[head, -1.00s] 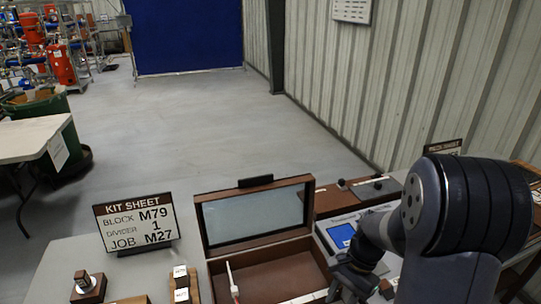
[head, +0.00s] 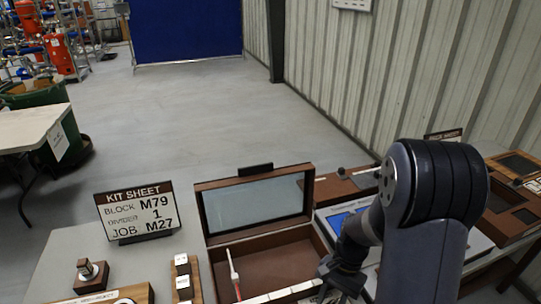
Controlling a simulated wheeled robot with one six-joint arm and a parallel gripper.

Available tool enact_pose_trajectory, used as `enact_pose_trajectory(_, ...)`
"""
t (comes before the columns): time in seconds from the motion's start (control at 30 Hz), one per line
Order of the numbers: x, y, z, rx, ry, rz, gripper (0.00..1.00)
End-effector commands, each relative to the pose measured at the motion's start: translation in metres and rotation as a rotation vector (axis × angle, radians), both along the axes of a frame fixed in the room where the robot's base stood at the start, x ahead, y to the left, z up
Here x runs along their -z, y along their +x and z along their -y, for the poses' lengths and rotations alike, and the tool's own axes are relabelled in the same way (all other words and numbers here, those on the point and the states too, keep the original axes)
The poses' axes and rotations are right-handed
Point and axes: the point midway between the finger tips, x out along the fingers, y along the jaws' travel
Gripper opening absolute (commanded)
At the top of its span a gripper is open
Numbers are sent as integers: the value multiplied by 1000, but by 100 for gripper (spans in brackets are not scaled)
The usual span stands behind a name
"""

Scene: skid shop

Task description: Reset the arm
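My arm rises at the right of the head view and bends down to my gripper (head: 341,283), which is over the front right corner of the open wooden case (head: 328,262). The gripper is dark and seen from behind and above. Its fingertips are small and partly cut off by the lower edge, so I cannot tell whether it is open or holds anything. The case has its glass lid raised, and a white stick with a red tip (head: 233,268) stands in its left part.
A kit sheet sign (head: 138,212) reading M79, 1, M27 stands left of the case. A stamp-like block (head: 91,274) and a wooden strip with white tiles (head: 182,280) are at the front left. A device with a blue screen (head: 340,221) and wooden trays (head: 510,215) lie right.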

Motion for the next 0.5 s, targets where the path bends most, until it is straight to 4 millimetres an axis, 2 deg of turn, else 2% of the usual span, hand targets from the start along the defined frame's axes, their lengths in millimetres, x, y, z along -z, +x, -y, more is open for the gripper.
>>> enact_pose_trajectory(0.5, -2, 1, -5, -759, 0, -1, 35)
